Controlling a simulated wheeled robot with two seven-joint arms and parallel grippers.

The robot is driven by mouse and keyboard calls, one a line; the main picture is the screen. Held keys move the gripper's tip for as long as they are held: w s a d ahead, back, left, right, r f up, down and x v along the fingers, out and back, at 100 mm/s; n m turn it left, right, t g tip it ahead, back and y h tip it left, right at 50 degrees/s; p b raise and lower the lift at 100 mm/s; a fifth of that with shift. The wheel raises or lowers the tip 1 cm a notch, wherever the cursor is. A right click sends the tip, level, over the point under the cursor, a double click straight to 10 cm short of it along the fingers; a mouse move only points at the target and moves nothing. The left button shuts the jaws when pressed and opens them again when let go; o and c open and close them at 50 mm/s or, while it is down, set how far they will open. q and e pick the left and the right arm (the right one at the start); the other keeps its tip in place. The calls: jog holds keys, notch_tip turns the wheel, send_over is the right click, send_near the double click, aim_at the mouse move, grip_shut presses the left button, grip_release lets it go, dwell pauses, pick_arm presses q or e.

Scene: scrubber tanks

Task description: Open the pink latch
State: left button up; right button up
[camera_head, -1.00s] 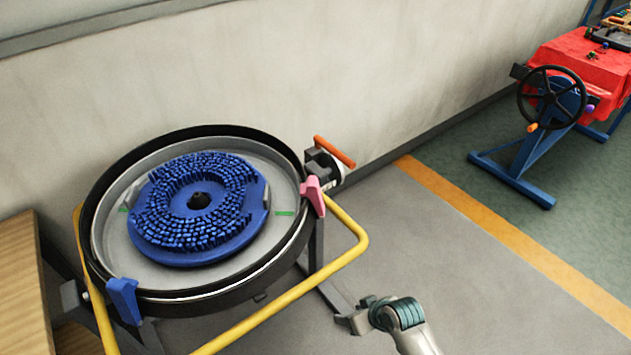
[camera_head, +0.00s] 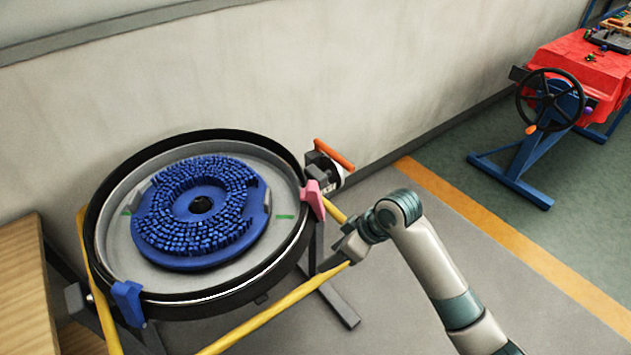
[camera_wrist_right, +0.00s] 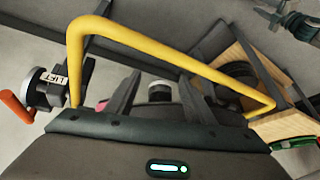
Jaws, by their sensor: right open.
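The pink latch (camera_head: 313,198) sits on the right rim of the round tank (camera_head: 110,225). My left gripper does not show in the head view.
A yellow rail (camera_head: 270,312) runs around the tank's front, close to my right gripper. A blue latch (camera_head: 128,303) is on the front left rim. An orange-handled valve (camera_head: 333,153) stands behind the pink latch. A wooden surface (camera_head: 22,290) is at left.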

aim_at(314, 185)
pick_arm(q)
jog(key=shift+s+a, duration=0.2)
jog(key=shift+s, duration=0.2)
pick_arm(e)
jog(key=w+d+r+n, duration=0.1)
jog(key=w+r, duration=0.3)
jog(key=r, duration=0.5)
jog(key=w+r+n+g, duration=0.1)
jog(key=w+r+n, duration=0.2)
jog(key=r, duration=0.6)
jog(key=w+d+r+n+h, duration=0.1)
jog(key=w+r, duration=0.4)
jog(key=r, duration=0.4)
jog(key=shift+w+d+r+n+g, duration=0.25)
jog(key=shift+d+r+n+g, duration=0.05)
jog(key=shift+n+g, duration=0.1)
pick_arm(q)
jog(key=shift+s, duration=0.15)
pick_arm(e)
jog(key=shift+a+f, duration=0.1)
